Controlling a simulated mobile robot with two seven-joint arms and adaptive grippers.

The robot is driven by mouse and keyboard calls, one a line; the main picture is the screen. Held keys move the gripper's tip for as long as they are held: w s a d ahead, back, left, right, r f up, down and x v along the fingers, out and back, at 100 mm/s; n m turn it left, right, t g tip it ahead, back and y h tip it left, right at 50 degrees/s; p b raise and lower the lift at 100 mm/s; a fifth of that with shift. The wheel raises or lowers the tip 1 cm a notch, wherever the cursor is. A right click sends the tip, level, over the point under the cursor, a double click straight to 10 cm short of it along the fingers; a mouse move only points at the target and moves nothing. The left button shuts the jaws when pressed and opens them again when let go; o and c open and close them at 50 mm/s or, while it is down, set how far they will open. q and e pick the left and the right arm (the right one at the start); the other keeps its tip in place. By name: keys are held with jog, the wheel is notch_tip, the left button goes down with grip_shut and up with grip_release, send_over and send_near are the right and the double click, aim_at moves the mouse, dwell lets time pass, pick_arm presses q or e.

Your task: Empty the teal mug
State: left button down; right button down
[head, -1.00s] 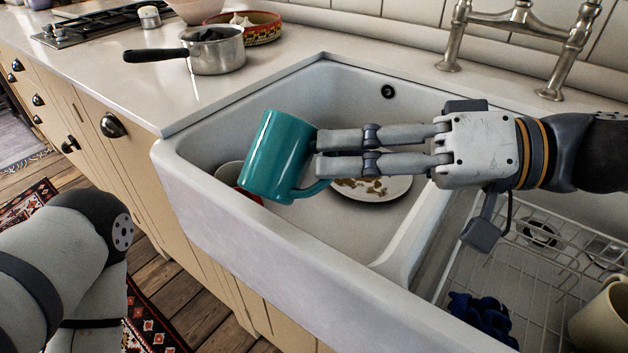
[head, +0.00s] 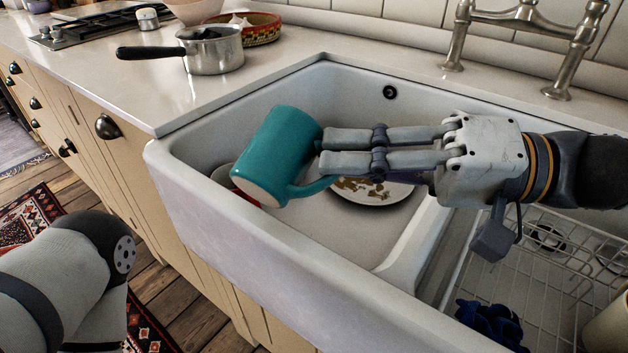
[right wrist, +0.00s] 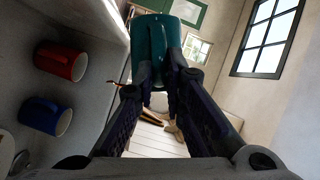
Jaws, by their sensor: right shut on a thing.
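The teal mug (head: 279,148) is held over the front left part of the white sink basin (head: 350,105). It is strongly tilted, its pale-edged end low and toward the front left, its other end raised to the right. I cannot see into it, so its contents are hidden. My right gripper (head: 325,150) comes in from the right and is shut on the mug at its handle side. In the right wrist view the mug (right wrist: 145,60) sits at the fingertips (right wrist: 160,90), its handle between them. My left gripper is out of view.
A plate (head: 372,196) with brown scraps lies in the basin. Something pale (head: 222,176) and something red lie partly hidden below the mug. A wire rack (head: 555,270) is at right. A saucepan (head: 215,52) stands on the counter. Red (right wrist: 60,62) and blue (right wrist: 45,115) mugs show in the wrist view.

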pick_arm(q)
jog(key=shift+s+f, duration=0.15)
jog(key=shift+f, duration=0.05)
pick_arm(e)
jog(key=shift+f, duration=0.25)
pick_arm(q)
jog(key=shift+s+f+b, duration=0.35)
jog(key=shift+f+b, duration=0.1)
jog(key=shift+b, duration=0.2)
pick_arm(e)
jog(key=shift+w+d+f+m+y, duration=0.25)
jog(key=shift+w+m, duration=0.1)
jog(key=shift+m, duration=0.15)
jog(key=shift+w+d+f+m+y, duration=0.1)
jog(key=shift+w+f+m+y, duration=0.15)
jog(key=shift+m, duration=0.25)
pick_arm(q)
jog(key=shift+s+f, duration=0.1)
pick_arm(e)
jog(key=shift+w+d+f, duration=0.1)
jog(key=shift+w, duration=0.05)
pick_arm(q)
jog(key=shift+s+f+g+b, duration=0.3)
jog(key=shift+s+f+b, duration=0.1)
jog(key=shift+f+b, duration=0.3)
pick_arm(e)
jog(key=shift+w+d+f+m+y, duration=0.15)
jog(key=shift+f+m+y, duration=0.15)
jog(key=shift+f+m, duration=0.55)
